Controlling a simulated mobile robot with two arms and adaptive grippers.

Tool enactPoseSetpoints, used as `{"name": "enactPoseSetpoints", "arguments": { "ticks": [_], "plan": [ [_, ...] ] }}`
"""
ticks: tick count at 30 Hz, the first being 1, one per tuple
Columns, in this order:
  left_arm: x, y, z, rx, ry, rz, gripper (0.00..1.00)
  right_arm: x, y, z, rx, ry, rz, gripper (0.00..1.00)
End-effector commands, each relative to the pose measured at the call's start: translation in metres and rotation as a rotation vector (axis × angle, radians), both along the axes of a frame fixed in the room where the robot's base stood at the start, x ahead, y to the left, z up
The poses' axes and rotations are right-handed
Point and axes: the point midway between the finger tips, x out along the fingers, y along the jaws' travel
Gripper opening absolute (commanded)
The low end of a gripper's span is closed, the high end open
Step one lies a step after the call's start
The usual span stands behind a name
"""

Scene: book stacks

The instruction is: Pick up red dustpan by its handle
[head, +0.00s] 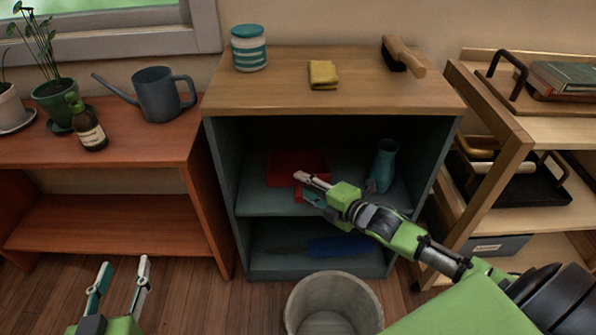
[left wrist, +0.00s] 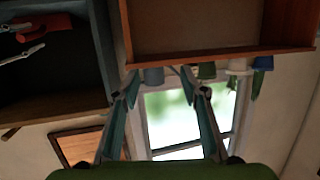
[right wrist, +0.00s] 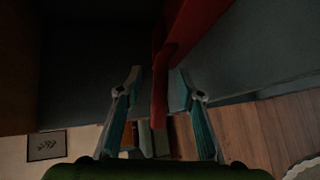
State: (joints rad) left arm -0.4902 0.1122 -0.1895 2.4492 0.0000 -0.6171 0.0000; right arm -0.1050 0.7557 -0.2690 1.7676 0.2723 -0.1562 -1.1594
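The red dustpan (head: 292,160) lies on the upper shelf inside the grey-blue cabinet (head: 222,170). My right gripper (head: 305,187) reaches into the cabinet at the dustpan's near side and partly covers it. In the right wrist view the red handle (right wrist: 160,95) lies between the two open fingers, with gaps visible on both sides. The dustpan also shows at the upper left of the left wrist view (left wrist: 50,27). My left gripper (head: 125,268) is open and empty, low at the left over the floor, far from the dustpan.
A teal vase (head: 384,165) stands on the same shelf, close right of my right gripper. A blue object (head: 340,247) lies on the shelf below. A grey bin (head: 335,300) stands on the floor in front. A wooden rack (head: 510,120) stands at right.

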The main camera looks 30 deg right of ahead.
Motion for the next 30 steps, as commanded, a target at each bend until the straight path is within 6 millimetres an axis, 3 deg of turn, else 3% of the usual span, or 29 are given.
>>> {"name": "enactPoseSetpoints", "arguments": {
  "ticks": [9, 19, 20, 24, 30],
  "plan": [
    [0.011, -0.011, 0.053, -0.064, -0.251, -0.017, 0.4, 0.024, 0.008, -0.009, -0.001, -0.001, 0.0, 0.34],
    [0.011, -0.011, 0.062, -0.072, -0.286, -0.019, 0.4, 0.027, 0.009, -0.009, 0.0, 0.0, 0.0, 0.34],
    [0.011, -0.011, 0.062, -0.072, -0.285, -0.019, 0.4, 0.027, 0.009, -0.009, 0.0, 0.0, 0.0, 0.32],
    [0.011, -0.011, 0.062, -0.072, -0.284, -0.019, 0.4, 0.027, 0.008, -0.009, -0.001, 0.0, 0.0, 0.0],
    [0.011, -0.011, 0.062, -0.072, -0.284, -0.019, 0.4, 0.028, 0.009, -0.006, -0.002, -0.007, 0.002, 0.0]
  ]
}}
